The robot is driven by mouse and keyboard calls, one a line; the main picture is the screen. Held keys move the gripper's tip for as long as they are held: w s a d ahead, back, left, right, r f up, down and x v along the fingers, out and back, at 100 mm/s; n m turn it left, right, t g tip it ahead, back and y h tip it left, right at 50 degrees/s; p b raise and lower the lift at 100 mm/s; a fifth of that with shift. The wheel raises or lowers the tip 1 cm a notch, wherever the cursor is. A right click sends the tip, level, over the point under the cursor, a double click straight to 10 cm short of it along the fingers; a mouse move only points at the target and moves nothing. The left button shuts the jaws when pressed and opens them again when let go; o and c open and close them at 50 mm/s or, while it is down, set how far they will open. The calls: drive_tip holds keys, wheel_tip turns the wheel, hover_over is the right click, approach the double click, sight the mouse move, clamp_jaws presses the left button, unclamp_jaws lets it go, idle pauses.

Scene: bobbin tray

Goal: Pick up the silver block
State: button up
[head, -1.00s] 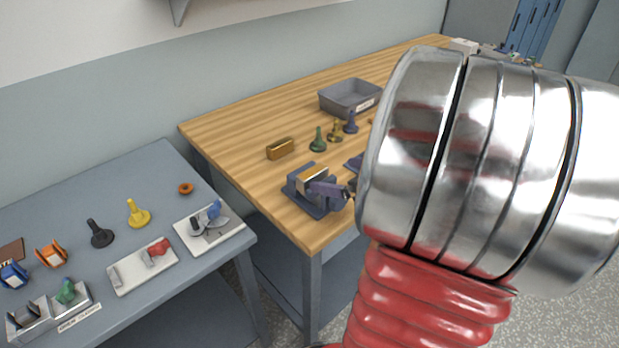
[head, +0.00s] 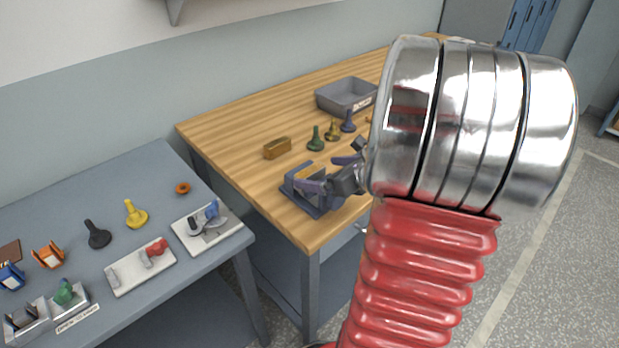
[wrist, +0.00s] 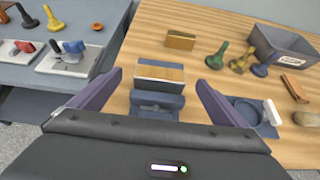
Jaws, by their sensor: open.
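The silver block (wrist: 160,72) sits at the blue vise (wrist: 157,104) in the wrist view, with a shiny face that mirrors tan and pale tones. In the head view the vise (head: 313,205) stands near the wooden table's front left corner, and my gripper mostly covers the block. My gripper (wrist: 159,78) is open and empty, its two purple fingers to the left and right of the block with gaps on both sides. In the head view my gripper (head: 325,170) is over the vise. I cannot tell its exact height above the block.
A brass block (wrist: 180,40) lies beyond the vise. Green, gold and blue bobbin-like pieces (wrist: 240,60) stand near a grey bin (wrist: 285,48). A lower grey table (head: 130,200) with fixtures is at left.

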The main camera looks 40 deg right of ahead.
sight(310, 170)
drive_tip(key=shift+x, duration=1.75)
drive_tip(key=shift+c, duration=0.4)
drive_tip(key=c, duration=1.4)
drive_tip(key=shift+d+r, duration=0.1)
wheel_tip(310, 170, up, 10)
